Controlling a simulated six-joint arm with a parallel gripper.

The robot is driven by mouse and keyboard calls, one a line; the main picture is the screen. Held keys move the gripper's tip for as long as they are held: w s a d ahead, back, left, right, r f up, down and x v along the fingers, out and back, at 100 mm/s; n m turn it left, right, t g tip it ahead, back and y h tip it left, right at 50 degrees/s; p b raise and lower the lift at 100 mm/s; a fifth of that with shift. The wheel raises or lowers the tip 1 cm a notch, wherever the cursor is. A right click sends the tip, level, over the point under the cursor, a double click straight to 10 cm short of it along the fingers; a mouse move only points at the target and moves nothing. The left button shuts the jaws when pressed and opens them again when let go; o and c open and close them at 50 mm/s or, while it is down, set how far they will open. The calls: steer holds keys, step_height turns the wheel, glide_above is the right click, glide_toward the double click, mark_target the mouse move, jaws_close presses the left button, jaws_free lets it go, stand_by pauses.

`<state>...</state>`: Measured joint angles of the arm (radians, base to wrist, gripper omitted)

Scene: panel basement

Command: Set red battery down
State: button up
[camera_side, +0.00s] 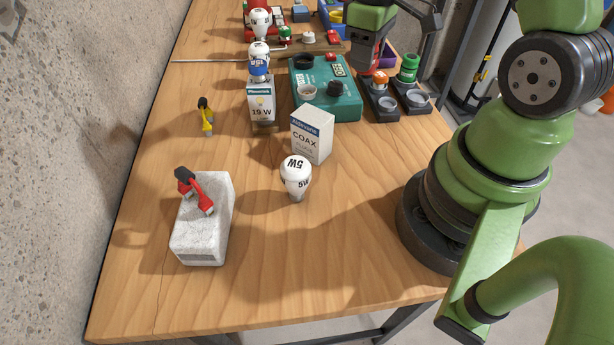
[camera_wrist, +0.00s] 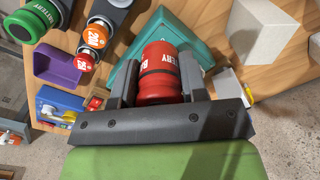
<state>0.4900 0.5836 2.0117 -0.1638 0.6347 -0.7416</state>
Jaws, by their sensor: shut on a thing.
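The red battery (camera_wrist: 160,72) is between the two jaws of my gripper (camera_wrist: 160,88) in the wrist view, its red top and part of its lettering showing. The jaws are shut on its sides. In the side view my gripper (camera_side: 372,55) is at the top right, above and beside the teal tester box (camera_side: 345,105). Only a little red shows there, so the battery is mostly hidden behind the jaws. I cannot tell whether its bottom touches anything. The teal box also shows behind the battery in the wrist view (camera_wrist: 125,78).
A green battery (camera_side: 409,68) and an orange-topped piece (camera_side: 380,82) stand in dark holders right of the teal box. A COAX box (camera_side: 312,136), a 5W bulb (camera_side: 296,176) and a pale block (camera_side: 203,230) stand nearer. The wooden table's front right is clear.

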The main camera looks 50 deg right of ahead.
steer(key=s+a+n, duration=0.1)
steer(key=a+n, duration=0.2)
steer(key=a, duration=0.5)
steer(key=s+a+n, duration=0.1)
steer(key=a+n, duration=0.1)
steer(key=a, duration=0.6)
steer(key=a+f+n, duration=0.1)
steer(key=a+n, duration=0.2)
steer(key=a, duration=0.5)
steer(key=shift+s+a+n, duration=0.25)
steer(key=shift+s+n, duration=0.05)
steer(key=shift+s, duration=0.1)
steer(key=s+a+n, duration=0.3)
steer(key=s+a, duration=0.3)
glide_above(305, 253)
step_height(305, 253, down, 5)
steer(key=shift+f, duration=2.65)
